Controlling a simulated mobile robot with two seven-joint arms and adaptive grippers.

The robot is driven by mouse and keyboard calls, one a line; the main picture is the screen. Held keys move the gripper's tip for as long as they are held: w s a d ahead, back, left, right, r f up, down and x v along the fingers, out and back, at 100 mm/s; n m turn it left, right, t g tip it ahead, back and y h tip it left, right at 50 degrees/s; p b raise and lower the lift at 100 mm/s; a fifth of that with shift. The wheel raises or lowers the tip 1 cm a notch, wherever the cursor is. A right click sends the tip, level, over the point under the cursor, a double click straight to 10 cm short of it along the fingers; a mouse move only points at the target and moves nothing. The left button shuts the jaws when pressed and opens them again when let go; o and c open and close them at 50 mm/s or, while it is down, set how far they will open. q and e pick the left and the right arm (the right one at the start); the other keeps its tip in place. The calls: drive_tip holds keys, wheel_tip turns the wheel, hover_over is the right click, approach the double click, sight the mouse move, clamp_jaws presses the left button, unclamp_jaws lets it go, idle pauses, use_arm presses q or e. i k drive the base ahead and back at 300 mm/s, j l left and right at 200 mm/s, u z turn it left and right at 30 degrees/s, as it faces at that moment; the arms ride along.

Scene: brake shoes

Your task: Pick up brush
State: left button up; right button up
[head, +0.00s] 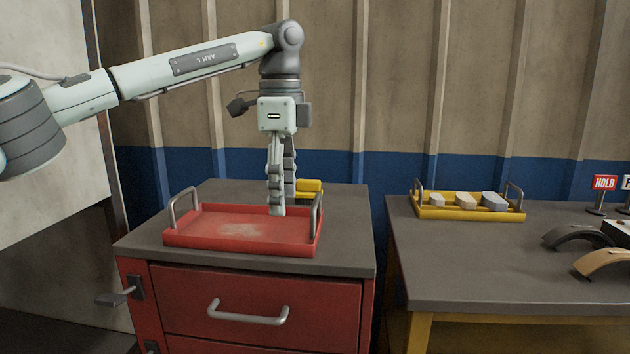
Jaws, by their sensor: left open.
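My left gripper (278,208) points straight down over the right part of the red tray (190,242), which stands on the red cabinet. It is open, seen nearly side-on, with no object visible between its fingers. A yellow object (309,186), which may be the brush, lies at the back of the cabinet top behind the tray. The gripper's fingers and the tray handle partly cover it, so its full shape is hidden. I cannot tell how near the fingertips are to it. My right gripper is out of view.
The red tray is empty, with upright metal handles (317,213) at its ends. On the right table (480,268), a yellow tray (470,213) holds three blocks. Curved brake shoes (606,262) and a HOLD sign (604,184) are at the right edge. A wall stands behind.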

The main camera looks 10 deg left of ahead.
sight(306, 190)
drive_tip(key=i, duration=0.95)
